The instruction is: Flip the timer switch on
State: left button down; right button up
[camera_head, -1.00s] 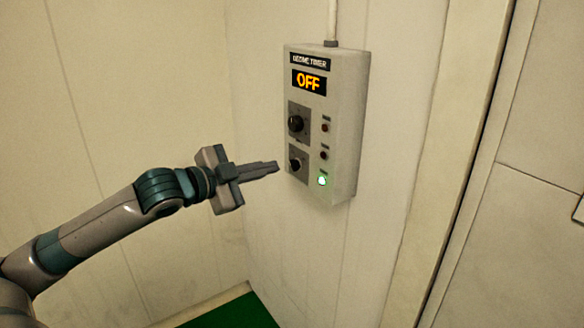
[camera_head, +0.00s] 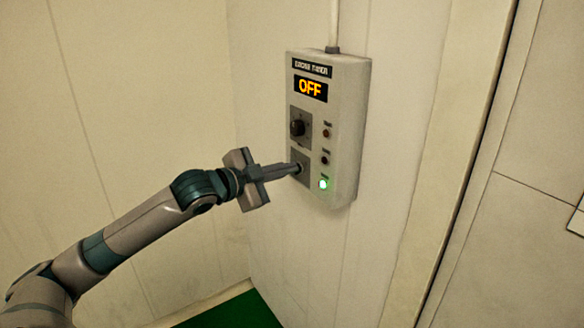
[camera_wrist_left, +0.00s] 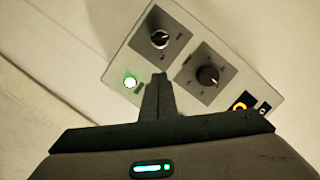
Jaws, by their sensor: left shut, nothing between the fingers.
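The grey timer box (camera_head: 347,120) hangs on the wall, and its display (camera_head: 310,88) reads OFF in orange. It carries an upper black knob (camera_head: 297,128) and a lower knob, which my fingertips mostly hide in the head view. The lower knob (camera_wrist_left: 160,40) shows clearly in the left wrist view, with a pale pointer bar. My left gripper (camera_head: 296,168) is shut and empty, its tips at the lower knob's plate. In the left wrist view my fingertips (camera_wrist_left: 159,76) appear just short of that knob; I cannot tell whether they touch. My right gripper is out of view.
A green lamp (camera_head: 323,184) glows at the box's lower right, below two small dark buttons. A conduit (camera_head: 333,25) runs up from the box. A door frame (camera_head: 450,160) stands to the right. The wall left of the box is bare.

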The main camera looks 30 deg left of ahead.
pick_arm(q)
jog(key=p+x, duration=0.1)
jog(key=x, duration=0.3)
jog(key=shift+w+r+p, duration=0.1)
jog(key=shift+r+p, duration=0.05)
jog(key=shift+p, duration=0.2)
jog(key=shift+w+a+f+p, duration=0.15)
jog(key=shift+a+f+p, duration=0.1)
jog(key=shift+f, duration=0.1)
jog(key=shift+w+a+f+p, duration=0.15)
jog(key=shift+a+f, duration=0.1)
jog(key=shift+f, duration=0.15)
jog(key=shift+w+a+f, duration=0.15)
jog(key=shift+a+f, duration=0.3)
jog(key=shift+a, duration=0.05)
jog(key=shift+w+a+f+p, duration=0.1)
jog(key=shift+a+f+p, duration=0.2)
jog(key=shift+f, duration=0.1)
jog(key=shift+d, duration=0.1)
